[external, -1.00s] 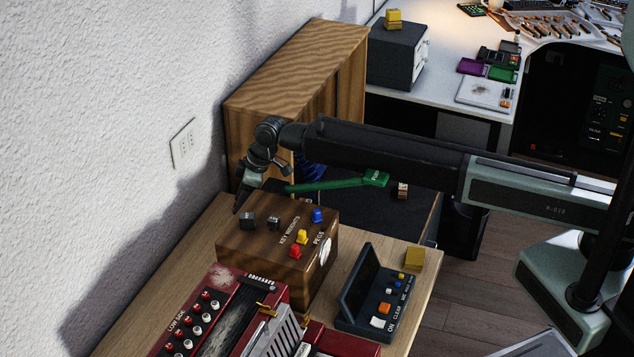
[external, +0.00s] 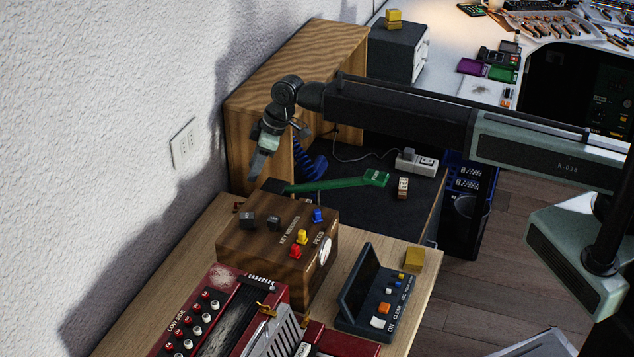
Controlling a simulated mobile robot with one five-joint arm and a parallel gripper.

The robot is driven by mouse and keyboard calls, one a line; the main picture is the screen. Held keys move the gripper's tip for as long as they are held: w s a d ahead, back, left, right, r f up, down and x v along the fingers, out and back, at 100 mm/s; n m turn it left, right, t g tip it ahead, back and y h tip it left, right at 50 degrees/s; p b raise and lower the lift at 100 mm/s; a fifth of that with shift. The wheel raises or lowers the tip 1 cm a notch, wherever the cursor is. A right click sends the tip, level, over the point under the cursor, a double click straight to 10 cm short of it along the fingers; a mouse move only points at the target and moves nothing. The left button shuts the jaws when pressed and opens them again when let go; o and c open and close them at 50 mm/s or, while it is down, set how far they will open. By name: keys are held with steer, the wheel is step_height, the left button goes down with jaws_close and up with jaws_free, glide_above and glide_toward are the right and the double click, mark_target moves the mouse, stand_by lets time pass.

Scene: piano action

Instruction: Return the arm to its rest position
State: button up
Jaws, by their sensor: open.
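My gripper (external: 257,172) hangs at the end of my long dark arm, pointing down, above the back left part of a brown wooden box (external: 265,255). It holds nothing that I can see and is apart from the box. The fingers are seen nearly side-on, so the gap between them is hard to make out. A green flat piece marked with small lettering (external: 375,178) lies behind the box, its thin strip reaching left below my gripper.
The box carries black, red, yellow and blue pieces. A dark device (external: 375,290) with buttons and a red instrument (external: 215,305) share the wooden table. A wooden cabinet (external: 300,60) stands close behind my gripper; a power strip (external: 417,163) lies on the black surface.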

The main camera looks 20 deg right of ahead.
steer(key=s+a+r+p, duration=0.1)
steer(key=s+r, duration=0.1)
steer(key=s, duration=0.1)
steer(key=s+a+r+y+p, duration=0.1)
steer(key=s+r+p, duration=0.1)
steer(key=s, duration=0.1)
steer(key=s+a+r+m+g+y+p, duration=0.1)
steer(key=s+a+r, duration=0.1)
steer(key=s, duration=0.2)
steer(key=shift+p, duration=0.4)
steer(key=w+d+f+m+h+b, duration=0.1)
steer(key=w+d+f+m, duration=0.15)
steer(key=d, duration=1.15)
steer(key=w+d+f+m+h+b, duration=0.15)
steer(key=w+d, duration=0.25)
steer(key=d, duration=0.9)
steer(key=w+d+f+m+h+b, duration=0.1)
steer(key=w+d+m, duration=0.2)
steer(key=d, duration=1.1)
steer(key=s+d+f+m, duration=0.1)
steer(key=s+d+m, duration=0.1)
steer(key=d, duration=0.8)
steer(key=s+d+f+m+h+b, duration=0.1)
steer(key=s+d, duration=0.3)
steer(key=d, duration=0.6)
steer(key=s+d+f+m+h, duration=0.1)
steer(key=s+d+m, duration=0.1)
steer(key=d, duration=0.8)
steer(key=shift+s+m+g, duration=0.3)
steer(key=shift+s, duration=0.6)
